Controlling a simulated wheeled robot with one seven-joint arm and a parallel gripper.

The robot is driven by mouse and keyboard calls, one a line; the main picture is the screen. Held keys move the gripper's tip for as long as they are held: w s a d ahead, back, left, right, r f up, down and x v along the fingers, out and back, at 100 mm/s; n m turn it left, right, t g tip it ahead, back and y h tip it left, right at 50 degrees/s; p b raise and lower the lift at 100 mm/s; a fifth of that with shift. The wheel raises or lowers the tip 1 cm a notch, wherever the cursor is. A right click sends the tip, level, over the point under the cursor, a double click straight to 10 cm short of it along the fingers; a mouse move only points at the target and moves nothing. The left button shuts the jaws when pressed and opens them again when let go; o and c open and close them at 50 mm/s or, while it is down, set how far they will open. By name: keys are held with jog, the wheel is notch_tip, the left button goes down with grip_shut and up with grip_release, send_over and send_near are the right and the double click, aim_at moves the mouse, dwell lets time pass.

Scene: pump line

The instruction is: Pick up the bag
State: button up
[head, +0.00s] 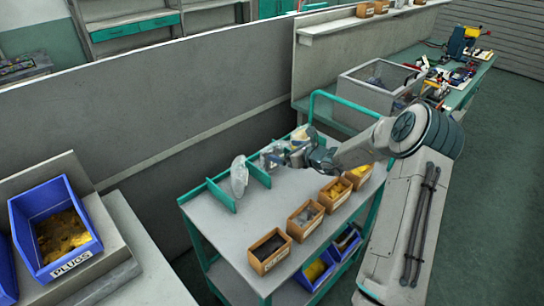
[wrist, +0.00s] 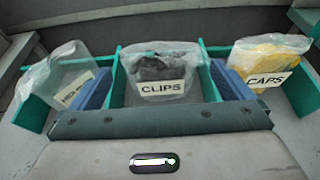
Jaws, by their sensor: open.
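Clear bags stand between the green dividers on the cart top. In the wrist view, the CLIPS bag (wrist: 160,64) with dark contents is in the middle. The CAPS bag (wrist: 265,58) with yellow contents is at right. A pale bag (wrist: 62,82) with a partly readable label leans at left. The head view shows a clear bag (head: 239,177) at the near end of the row. My gripper (head: 286,156) is at the row in the head view. In the wrist view my gripper (wrist: 163,88) is open, its blue fingers either side of the CLIPS bag. Contact cannot be told.
The grey cart top (head: 222,213) is bare at its near left. Several brown bins (head: 270,251) line its right edge. Green dividers (head: 221,196) stand between the bags. The cart's green handle (head: 345,100) rises behind my arm. A grey partition (head: 150,110) runs behind the cart.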

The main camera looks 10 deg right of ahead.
aim_at(277, 149)
jog(key=x, duration=0.4)
jog(key=shift+p, duration=0.3)
jog(key=p+x, duration=0.2)
jog(key=x, duration=0.2)
jog(key=shift+w+a+r, duration=0.1)
jog(key=shift+w+a, duration=0.05)
jog(key=shift+a, duration=0.1)
jog(key=shift+w+a+f, duration=0.15)
jog(key=shift+w+f, duration=0.1)
jog(key=shift+w, duration=0.05)
jog(key=c, duration=0.6)
